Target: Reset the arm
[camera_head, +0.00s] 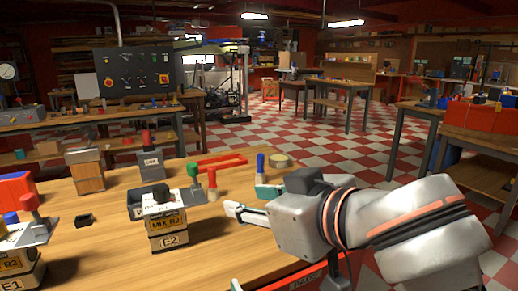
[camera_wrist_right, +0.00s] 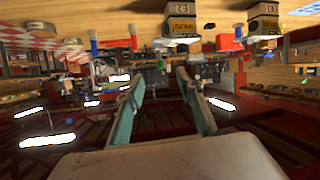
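My right arm comes in from the right in the head view, with its right gripper (camera_head: 240,212) stretched out to the left over the wooden table (camera_head: 120,265). In the right wrist view the two fingers of this gripper (camera_wrist_right: 160,76) stand apart with nothing between them. The wrist view looks upside down, with the tabletop along its upper edge. My left gripper is not in view.

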